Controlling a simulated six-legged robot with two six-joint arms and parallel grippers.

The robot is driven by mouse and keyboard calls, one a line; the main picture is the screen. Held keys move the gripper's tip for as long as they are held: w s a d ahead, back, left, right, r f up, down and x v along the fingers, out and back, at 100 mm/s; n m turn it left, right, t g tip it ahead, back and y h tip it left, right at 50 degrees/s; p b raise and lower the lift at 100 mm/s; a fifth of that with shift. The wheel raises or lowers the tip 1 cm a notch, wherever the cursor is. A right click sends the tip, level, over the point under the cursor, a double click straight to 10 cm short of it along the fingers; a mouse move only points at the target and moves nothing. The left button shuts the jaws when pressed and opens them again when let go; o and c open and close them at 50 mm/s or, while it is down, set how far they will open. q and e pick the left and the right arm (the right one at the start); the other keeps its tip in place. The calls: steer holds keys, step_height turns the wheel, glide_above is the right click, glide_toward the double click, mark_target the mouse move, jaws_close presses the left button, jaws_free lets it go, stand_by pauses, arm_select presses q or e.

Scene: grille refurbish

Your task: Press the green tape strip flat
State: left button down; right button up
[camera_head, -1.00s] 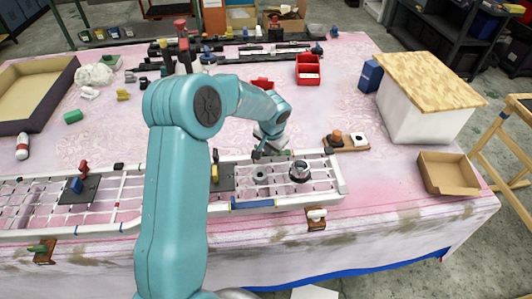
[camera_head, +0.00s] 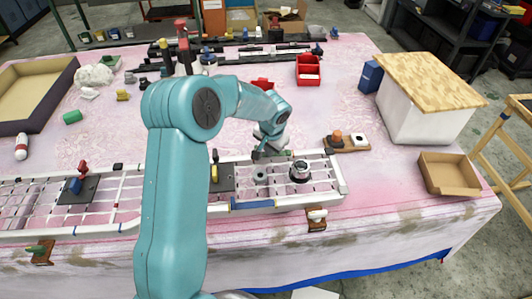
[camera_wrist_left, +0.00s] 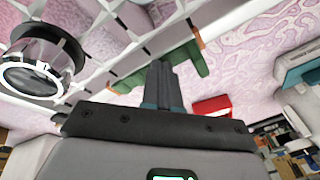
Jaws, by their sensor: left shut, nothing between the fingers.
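The white grille (camera_head: 335,187) lies along the front of the table. The green tape strip (camera_head: 285,153) is on its far rail, near the right end. In the left wrist view the strip (camera_wrist_left: 190,55) shows as a green band across a white rail, with an orange-brown piece near its upper end. My left gripper (camera_head: 259,154) is shut and empty, pointing down at the far rail beside the strip. In the left wrist view its closed fingertips (camera_wrist_left: 160,66) overlap the strip; I cannot tell whether they touch it. My right gripper is not in view.
A round dark-rimmed fitting (camera_head: 300,171) stands on the grille near the strip, and it also shows in the left wrist view (camera_wrist_left: 38,62). A red bin (camera_head: 308,70), a wooden block with knobs (camera_head: 346,143) and a cardboard tray (camera_head: 448,174) are farther off.

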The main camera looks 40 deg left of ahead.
arm_select(q)
steer(key=shift+s+f+b, duration=0.1)
steer(key=shift+f+b, duration=0.05)
steer(key=shift+b, duration=0.55)
stand_by(1.3)
steer(key=shift+w+r+p, duration=0.2)
steer(key=shift+r+p, duration=0.5)
steer(key=shift+r, duration=0.3)
steer(key=shift+s+r, duration=0.1)
steer(key=shift+r, duration=0.25)
steer(key=shift+w+d+f, duration=0.1)
steer(key=shift+w, duration=0.15)
steer(key=shift+w+d, duration=0.9)
steer(key=shift+w, duration=0.15)
